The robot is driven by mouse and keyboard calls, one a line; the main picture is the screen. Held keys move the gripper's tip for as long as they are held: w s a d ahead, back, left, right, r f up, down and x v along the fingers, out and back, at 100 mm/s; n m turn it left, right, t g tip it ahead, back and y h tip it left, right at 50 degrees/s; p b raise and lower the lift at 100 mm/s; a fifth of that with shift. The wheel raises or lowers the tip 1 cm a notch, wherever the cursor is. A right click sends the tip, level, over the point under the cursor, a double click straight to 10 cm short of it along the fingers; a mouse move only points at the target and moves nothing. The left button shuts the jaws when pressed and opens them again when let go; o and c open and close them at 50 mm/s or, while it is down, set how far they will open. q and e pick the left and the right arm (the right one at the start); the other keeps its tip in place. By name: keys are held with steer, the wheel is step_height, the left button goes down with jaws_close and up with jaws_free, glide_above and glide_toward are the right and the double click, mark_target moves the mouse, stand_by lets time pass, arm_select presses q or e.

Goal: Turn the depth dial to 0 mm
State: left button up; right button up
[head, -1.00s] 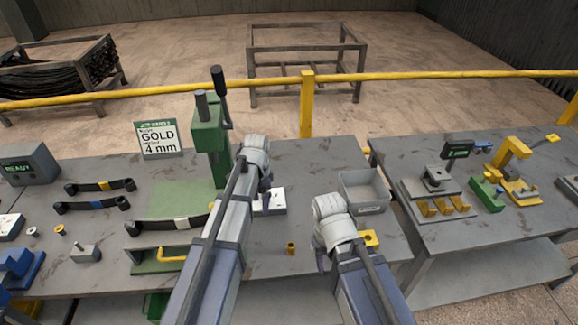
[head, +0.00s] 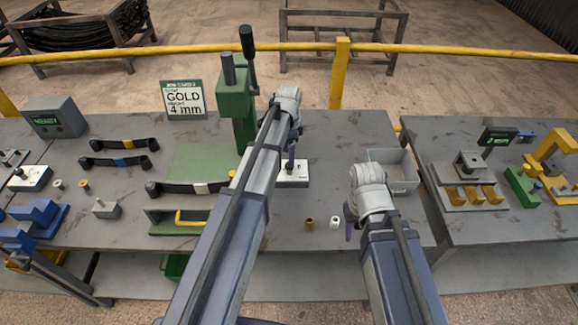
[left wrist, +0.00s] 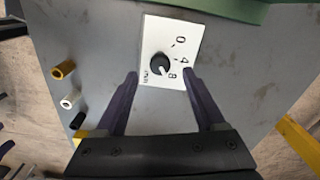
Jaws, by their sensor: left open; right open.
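The depth dial is a black knob (left wrist: 160,65) on a white plate marked 0, 4, 8 and mm in the left wrist view. Its white pointer seems to point towards the 8. In the head view the white plate (head: 294,178) lies on the bench right of the green press, partly hidden by my left arm. My left gripper (left wrist: 160,73) is open, its purple fingers either side of the knob in the picture and apart from it; their height above it is unclear. My right gripper (head: 349,226) is open, over the bench's right front part, partly hidden by its wrist.
A sign (head: 184,100) reads GOLD 4 mm. A grey bin (head: 402,180) stands at right. A brass sleeve (head: 309,224) and a white sleeve (head: 335,222) stand near the front edge. Dark straps lie at left.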

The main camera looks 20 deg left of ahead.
mark_target(290, 169)
arm_select(q)
step_height(290, 169, down, 5)
steer(key=b, duration=0.3)
steer(key=shift+r+b, duration=0.1)
steer(key=shift+b, duration=0.3)
jaws_close()
